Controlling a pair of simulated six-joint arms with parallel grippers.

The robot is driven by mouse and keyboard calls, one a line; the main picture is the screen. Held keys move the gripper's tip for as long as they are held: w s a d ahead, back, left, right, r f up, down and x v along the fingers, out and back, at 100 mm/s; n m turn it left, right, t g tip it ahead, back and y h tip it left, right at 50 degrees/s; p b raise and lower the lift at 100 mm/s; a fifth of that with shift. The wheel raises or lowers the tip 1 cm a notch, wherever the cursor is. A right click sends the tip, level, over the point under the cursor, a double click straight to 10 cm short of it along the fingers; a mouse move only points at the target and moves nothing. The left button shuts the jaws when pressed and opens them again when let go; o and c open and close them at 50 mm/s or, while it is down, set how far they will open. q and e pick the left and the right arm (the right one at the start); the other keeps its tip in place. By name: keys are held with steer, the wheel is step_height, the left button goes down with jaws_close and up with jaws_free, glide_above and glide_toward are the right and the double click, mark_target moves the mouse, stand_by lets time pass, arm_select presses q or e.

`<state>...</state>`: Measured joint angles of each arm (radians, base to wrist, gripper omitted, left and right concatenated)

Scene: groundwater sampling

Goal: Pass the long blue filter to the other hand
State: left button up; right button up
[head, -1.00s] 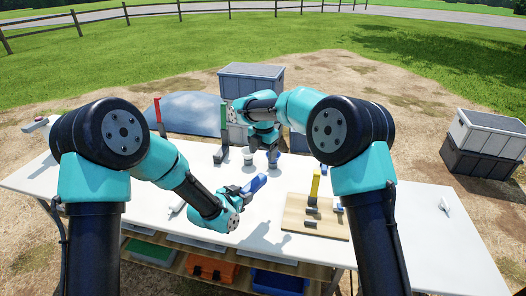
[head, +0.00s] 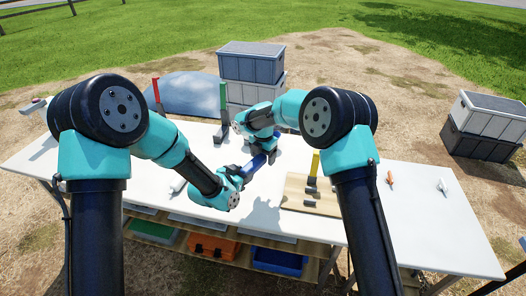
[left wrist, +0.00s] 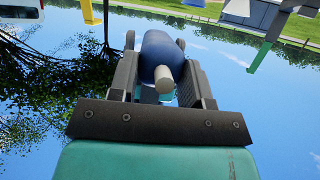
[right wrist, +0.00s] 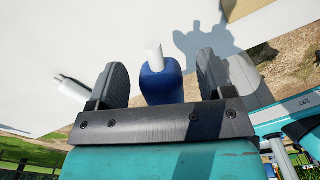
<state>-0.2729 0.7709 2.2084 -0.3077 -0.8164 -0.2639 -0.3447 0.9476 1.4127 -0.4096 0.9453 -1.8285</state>
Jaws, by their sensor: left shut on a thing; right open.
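The long blue filter (head: 257,162) is held above the white table between my two grippers. My left gripper (head: 238,172) is shut on it; in the left wrist view the blue filter body (left wrist: 157,50) sits between the fingers with its pale end stub toward the camera. My right gripper (head: 268,148) is at the filter's far end. In the right wrist view the blue body (right wrist: 162,84) and its white stub lie between the right fingers, which are open with gaps on both sides. The right arm partly hides the filter in the head view.
The white table (head: 410,220) is clear at the right front. A wooden board (head: 297,203) carries a yellow upright (head: 315,163) and dark pieces. Red (head: 156,90) and green (head: 223,95) uprights stand at the back. An orange item (head: 390,178) lies at the right.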

steer(key=c, duration=0.9)
arm_select(q)
steer(key=o, duration=1)
arm_select(e)
steer(key=shift+c, duration=0.7)
arm_select(q)
steer(key=shift+o, duration=0.2)
steer(key=v, duration=1.2)
steer(key=shift+f, duration=0.15)
